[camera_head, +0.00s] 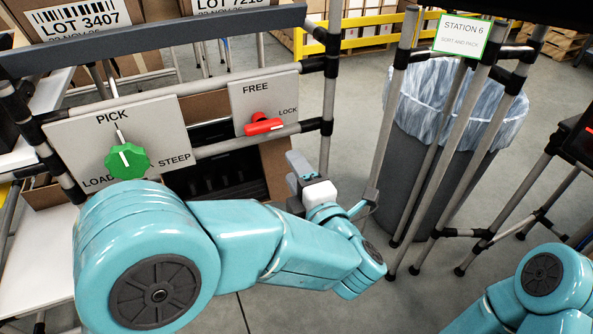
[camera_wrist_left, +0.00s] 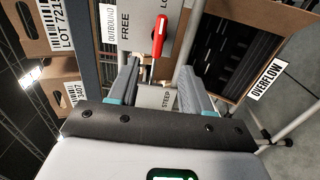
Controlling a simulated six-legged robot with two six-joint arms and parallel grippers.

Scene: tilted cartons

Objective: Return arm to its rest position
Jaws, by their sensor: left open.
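My left arm is teal and reaches across the lower left of the head view. Its gripper (camera_head: 304,178) is seen partly edge-on, to the right of and below the red handle (camera_head: 263,125) on the FREE/LOCK plate (camera_head: 262,98). In the left wrist view the two grey fingers of the gripper (camera_wrist_left: 160,72) stand apart with nothing held between them. The red handle (camera_wrist_left: 158,38) appears beyond the fingertips there, apart from them. My right arm shows only as a teal link at the lower right; its gripper is out of view.
A PICK plate with a green knob (camera_head: 127,161) is on the rack rail at the left. Cartons (camera_head: 72,20) lie above it, and an open carton (camera_head: 215,175) stands behind the plates. A grey bin (camera_head: 430,150) with a plastic liner stands right, behind slanted metal posts (camera_head: 400,110).

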